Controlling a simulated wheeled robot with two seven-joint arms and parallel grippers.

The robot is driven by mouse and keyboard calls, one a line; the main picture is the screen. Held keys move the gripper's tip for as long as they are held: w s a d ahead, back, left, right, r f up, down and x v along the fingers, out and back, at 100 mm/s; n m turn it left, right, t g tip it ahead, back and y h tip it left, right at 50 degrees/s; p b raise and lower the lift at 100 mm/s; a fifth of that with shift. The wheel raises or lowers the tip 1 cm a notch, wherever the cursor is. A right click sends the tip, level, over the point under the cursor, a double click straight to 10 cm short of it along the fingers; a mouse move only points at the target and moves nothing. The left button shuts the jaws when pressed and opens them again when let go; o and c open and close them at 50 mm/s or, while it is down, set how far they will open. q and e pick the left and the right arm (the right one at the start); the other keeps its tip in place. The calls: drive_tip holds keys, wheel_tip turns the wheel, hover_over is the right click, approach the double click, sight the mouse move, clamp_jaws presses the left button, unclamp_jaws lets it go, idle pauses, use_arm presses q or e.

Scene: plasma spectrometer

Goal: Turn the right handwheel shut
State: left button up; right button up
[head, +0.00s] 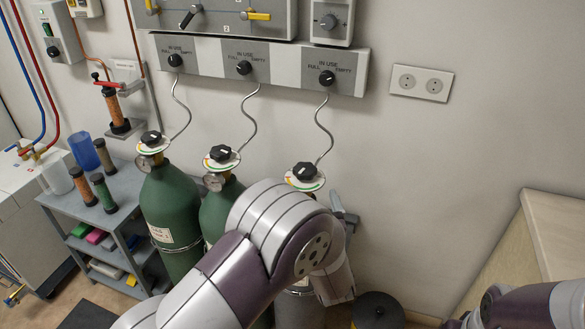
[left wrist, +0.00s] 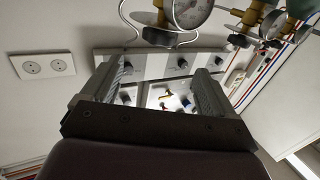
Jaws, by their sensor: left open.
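The right handwheel (head: 305,171) is on the right cylinder, whose body is mostly hidden behind my left arm. My left gripper (left wrist: 160,85) is open with nothing between its fingers in the left wrist view. In the head view, only a grey part of it (head: 345,215) shows, just right of and below the right handwheel, apart from it in the picture. My right gripper is out of view; part of my right arm shows at lower right.
The middle handwheel (head: 221,154) and left handwheel (head: 151,138) are close by on the left. Thin curled hoses run up to a wall panel (head: 260,64) with three knobs. A wall socket (head: 421,83) is to the right. A pressure gauge (left wrist: 190,12) shows above the gripper.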

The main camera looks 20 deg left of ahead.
sight(305, 168)
use_arm(q)
drive_tip(key=x, duration=1.2)
drive_tip(key=shift+p, duration=0.4)
drive_tip(key=shift+w, duration=0.35)
drive_tip(key=shift+a, duration=0.1)
drive_tip(key=c, duration=1)
